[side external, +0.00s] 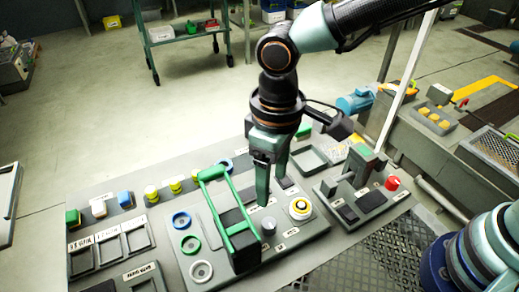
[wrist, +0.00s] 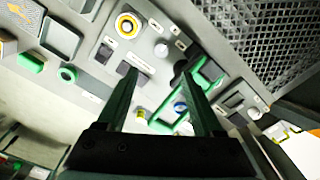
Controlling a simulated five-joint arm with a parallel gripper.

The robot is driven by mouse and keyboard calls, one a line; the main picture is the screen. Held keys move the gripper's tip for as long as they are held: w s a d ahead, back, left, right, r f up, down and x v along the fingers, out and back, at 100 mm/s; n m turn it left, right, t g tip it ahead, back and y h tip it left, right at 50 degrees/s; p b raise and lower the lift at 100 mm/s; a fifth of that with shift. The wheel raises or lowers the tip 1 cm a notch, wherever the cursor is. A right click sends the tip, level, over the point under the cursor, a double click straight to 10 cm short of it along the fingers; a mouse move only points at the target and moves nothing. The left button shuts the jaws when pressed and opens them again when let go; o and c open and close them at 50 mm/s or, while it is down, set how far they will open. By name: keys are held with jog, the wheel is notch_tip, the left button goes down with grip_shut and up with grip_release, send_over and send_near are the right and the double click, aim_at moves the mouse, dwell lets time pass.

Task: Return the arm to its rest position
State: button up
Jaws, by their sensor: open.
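My gripper (side external: 268,190) hangs from the arm over the grey control panel (side external: 310,228), pointing down. In the wrist view its two green fingers stand apart with nothing between them, so my gripper (wrist: 162,76) is open and empty. In the side view the fingertips are close to the black block with a green frame handle (side external: 228,212) and the grey knob (side external: 268,226). I cannot tell whether they touch anything. A yellow and white round button (side external: 300,207) lies to the right of the fingers. It also shows in the wrist view (wrist: 128,25).
Blue, green and white rings lie at the panel's left, including the green ring (side external: 190,244). A red button (side external: 392,183) is on the right-hand unit. Small coloured blocks and yellow pieces line the back. A cart (side external: 180,38) stands far behind. The floor behind the bench is mostly clear.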

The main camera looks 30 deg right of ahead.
jog(key=shift+r, duration=0.1)
jog(key=d+r+m+t, duration=0.1)
jog(key=d+r+m, duration=0.1)
jog(key=d, duration=0.7)
jog(key=d+r+m+t, duration=0.2)
jog(key=d+r, duration=0.2)
jog(key=d, duration=0.5)
jog(key=d+r+m+t, duration=0.2)
jog(key=d+r, duration=0.1)
jog(key=d, duration=0.6)
jog(key=shift+w+d+r+m, duration=0.15)
jog(key=shift+d+r+m, duration=0.15)
jog(key=shift+m, duration=0.1)
